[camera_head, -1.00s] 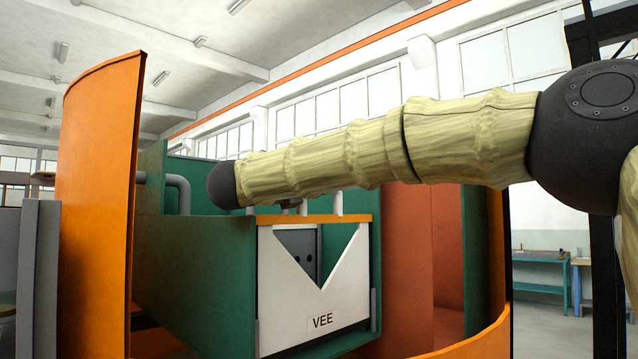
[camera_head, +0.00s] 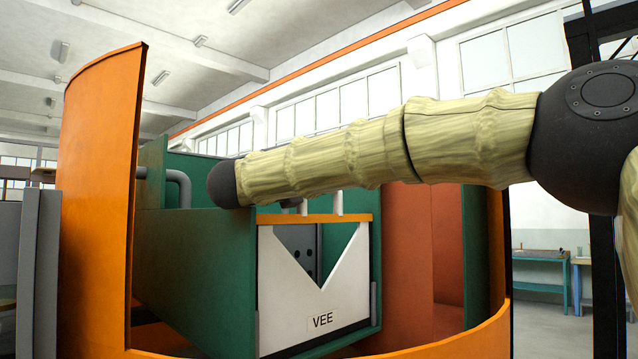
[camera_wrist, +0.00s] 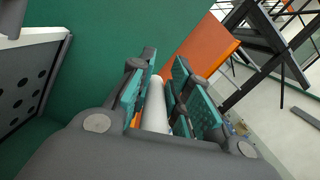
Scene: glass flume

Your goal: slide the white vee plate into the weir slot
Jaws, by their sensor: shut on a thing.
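The white vee plate (camera_head: 343,299) stands upright at the near end of the green flume in the head view. It has a V notch, a "VEE" label and an orange bar along its top. Grey guide strips (camera_head: 373,301) show at its sides; its bottom edge and how deep it sits are unclear. Two white posts rise above the orange bar, behind my arm. In the wrist view my gripper (camera_wrist: 157,92) is shut with its green pads around a white rod (camera_wrist: 155,108), which looks like the plate's handle. In the head view the gripper is mostly hidden behind my arm.
The green flume wall (camera_head: 195,265) is close to the left of the plate and large in the wrist view. A tall orange curved panel (camera_head: 100,200) stands at left. A lower orange rim curves around the front right. A teal bench (camera_head: 540,262) stands far right.

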